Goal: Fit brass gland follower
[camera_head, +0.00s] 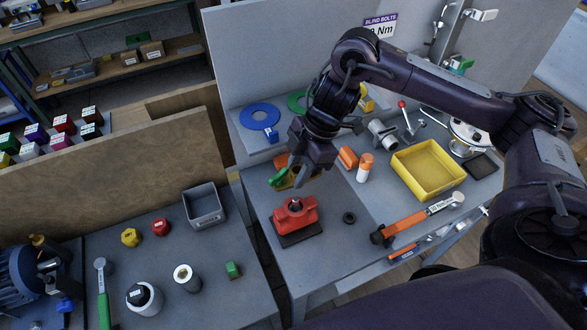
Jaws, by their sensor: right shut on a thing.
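My right gripper (297,178) reaches in from the upper right over the workbench, pointing down. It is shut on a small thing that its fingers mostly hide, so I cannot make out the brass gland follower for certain. A red valve body (295,216) on a dark base stands just below and in front of the gripper, with a short pale stem on top. A green piece (278,177) and a brownish-orange part show right beside and behind the fingers; I cannot tell whether they touch. My left gripper is not in view.
A black ring (349,218) lies right of the valve body. A yellow bin (428,170), an orange-handled tool (415,218) and an orange-white bottle (364,168) stand further right. A blue disc (260,117) lies behind. A grey bin (203,205) stands on the left bench.

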